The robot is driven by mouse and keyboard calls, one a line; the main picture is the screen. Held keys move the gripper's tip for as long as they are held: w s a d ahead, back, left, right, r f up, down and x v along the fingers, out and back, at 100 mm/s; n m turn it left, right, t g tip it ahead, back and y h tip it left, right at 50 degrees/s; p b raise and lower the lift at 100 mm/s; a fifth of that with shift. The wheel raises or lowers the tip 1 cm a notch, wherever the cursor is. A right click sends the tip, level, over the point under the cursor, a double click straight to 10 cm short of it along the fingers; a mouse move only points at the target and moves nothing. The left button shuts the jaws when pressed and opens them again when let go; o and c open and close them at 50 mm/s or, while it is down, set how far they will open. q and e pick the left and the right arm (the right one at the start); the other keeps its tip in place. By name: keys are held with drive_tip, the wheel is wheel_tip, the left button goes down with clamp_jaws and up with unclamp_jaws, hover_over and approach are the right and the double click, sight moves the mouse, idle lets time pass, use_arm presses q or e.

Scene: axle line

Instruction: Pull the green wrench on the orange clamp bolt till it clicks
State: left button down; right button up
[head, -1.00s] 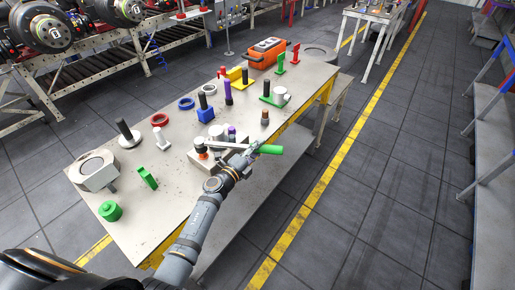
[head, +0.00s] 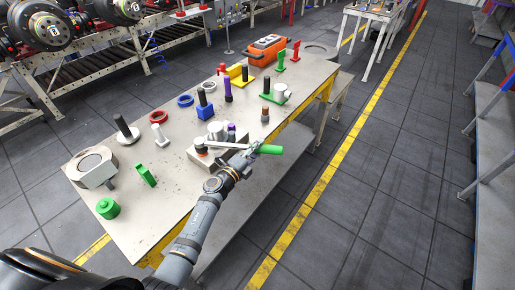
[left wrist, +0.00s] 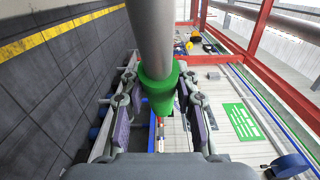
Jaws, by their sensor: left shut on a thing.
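The green wrench handle (head: 270,149) sticks out past the right front edge of the table in the head view. My left gripper (head: 250,153) is shut on the wrench near the green grip. In the left wrist view the green collar of the wrench (left wrist: 159,88) lies between the two finger pads, with the thick grey shaft (left wrist: 152,30) above it. The wrench end at the bolt is partly covered by neighbouring parts. My right gripper is not in view.
The table (head: 130,215) holds a green cylinder (head: 107,208), a green bracket (head: 146,174), a blue block with a black post (head: 204,108) and an orange toolbox (head: 266,49). The floor right of the table is clear along the yellow line (head: 330,170).

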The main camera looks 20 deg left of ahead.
use_arm(q)
drive_tip(key=shift+f+b, duration=0.5)
drive_tip(key=shift+f, duration=0.05)
idle(0.4)
drive_tip(key=shift+s+h+p, duration=0.25)
drive_tip(key=shift+h+p, duration=0.05)
drive_tip(key=s+m+h, duration=0.1)
drive_tip(key=s+m+g+h+p, duration=0.1)
drive_tip(key=s, duration=0.1)
drive_tip(key=shift+s+d+g, duration=0.1)
drive_tip(key=shift+s+g, duration=0.1)
drive_tip(key=shift+g, duration=0.1)
idle(0.6)
drive_tip(key=shift+w+r, duration=0.1)
drive_tip(key=shift+w, duration=0.1)
drive_tip(key=shift+w+n+t+y+p, duration=0.4)
drive_tip(key=shift+w+y, duration=0.1)
drive_tip(key=shift+w, duration=0.5)
